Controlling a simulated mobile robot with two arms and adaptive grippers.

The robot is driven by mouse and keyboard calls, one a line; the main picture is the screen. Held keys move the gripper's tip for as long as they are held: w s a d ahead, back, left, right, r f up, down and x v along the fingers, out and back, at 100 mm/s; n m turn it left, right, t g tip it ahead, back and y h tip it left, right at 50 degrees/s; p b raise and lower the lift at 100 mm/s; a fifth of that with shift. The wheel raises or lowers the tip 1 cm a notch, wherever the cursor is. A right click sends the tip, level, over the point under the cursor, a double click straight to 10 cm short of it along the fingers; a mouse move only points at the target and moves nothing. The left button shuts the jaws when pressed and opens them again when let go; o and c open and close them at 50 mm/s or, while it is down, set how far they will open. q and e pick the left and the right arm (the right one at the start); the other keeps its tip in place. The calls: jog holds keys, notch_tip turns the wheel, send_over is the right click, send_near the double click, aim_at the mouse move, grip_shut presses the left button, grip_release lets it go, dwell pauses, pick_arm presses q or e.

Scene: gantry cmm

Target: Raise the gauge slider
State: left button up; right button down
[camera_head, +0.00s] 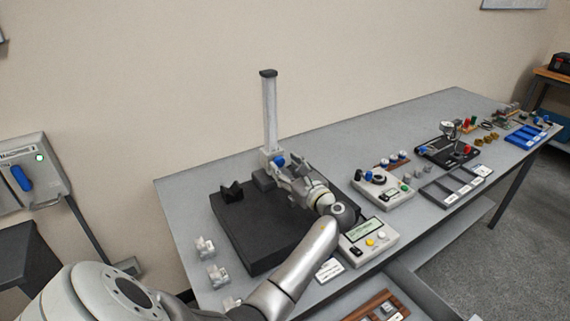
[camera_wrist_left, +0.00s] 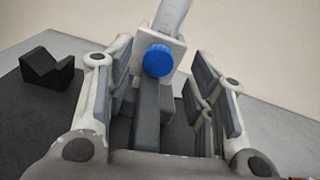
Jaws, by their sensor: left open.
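The height gauge has a tall pale column (camera_head: 269,112) with a dark cap, standing at the back of a black surface plate (camera_head: 235,222). Its slider (camera_head: 265,157) is a light block low on the column, with a blue knob (camera_head: 279,161) on its front. The knob also shows in the left wrist view (camera_wrist_left: 158,61), above a grey bar (camera_wrist_left: 153,115) that extends toward me. My left gripper (camera_head: 281,174) is open, its fingers on either side of this bar and apart from it. The gripper partly hides the slider in the head view. My right gripper is not in view.
A black V-block (camera_head: 232,191) sits on the plate, left of the gripper. A control box with a display (camera_head: 367,241) stands right of the plate. Small pale fixtures (camera_head: 205,247) lie at the table's left. Trays and parts line the right side.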

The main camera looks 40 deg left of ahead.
pick_arm(q)
jog(key=shift+a, duration=0.65)
jog(key=shift+w, duration=0.1)
grip_shut()
